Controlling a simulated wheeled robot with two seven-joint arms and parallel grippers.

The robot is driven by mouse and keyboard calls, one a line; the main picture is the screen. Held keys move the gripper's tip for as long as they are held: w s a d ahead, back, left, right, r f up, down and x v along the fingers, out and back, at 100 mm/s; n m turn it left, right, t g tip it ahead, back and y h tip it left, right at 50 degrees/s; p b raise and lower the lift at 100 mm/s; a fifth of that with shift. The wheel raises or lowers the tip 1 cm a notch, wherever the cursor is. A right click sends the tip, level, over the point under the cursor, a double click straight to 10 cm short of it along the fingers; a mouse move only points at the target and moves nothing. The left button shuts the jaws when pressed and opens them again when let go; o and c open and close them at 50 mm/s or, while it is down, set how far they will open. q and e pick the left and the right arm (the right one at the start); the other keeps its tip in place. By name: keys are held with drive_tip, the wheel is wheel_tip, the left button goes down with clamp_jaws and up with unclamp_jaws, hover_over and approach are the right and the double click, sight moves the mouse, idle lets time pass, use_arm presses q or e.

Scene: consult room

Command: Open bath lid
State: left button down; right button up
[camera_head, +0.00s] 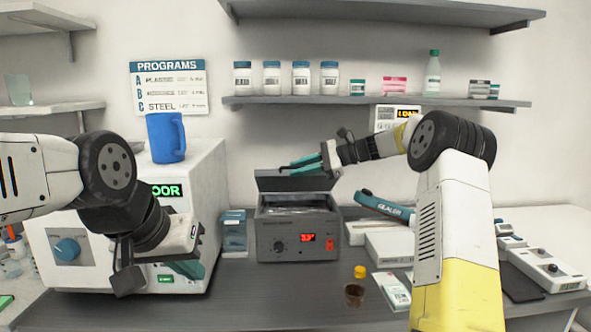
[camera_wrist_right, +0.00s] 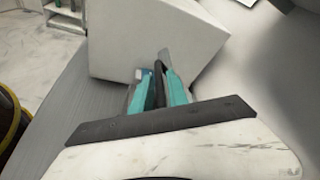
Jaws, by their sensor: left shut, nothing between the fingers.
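The bath is a grey box (camera_head: 275,228) with a dial and a red display, standing mid-table in the head view. Its dark lid (camera_head: 295,182) is raised, tilted up at the back, so the opening shows. My right gripper (camera_head: 292,166) is at the lid's top edge, its teal fingers pointing left. In the right wrist view its fingers (camera_wrist_right: 156,88) have a dark strip between them; I cannot tell whether they grip it. My left gripper (camera_head: 190,270) is shut and empty, low in front of the white machine, apart from the bath.
A white machine (camera_head: 205,180) with a blue jug (camera_head: 166,138) on top stands left of the bath. White boxes (camera_head: 388,246) and a blue-handled tool (camera_head: 384,207) are to the right. A brown cup (camera_head: 355,295) and yellow cap (camera_head: 360,272) are in front. A shelf (camera_head: 375,101) hangs above.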

drive_tip(key=v, duration=0.7)
drive_tip(key=shift+d, duration=0.35)
drive_tip(key=shift+s+r, duration=0.1)
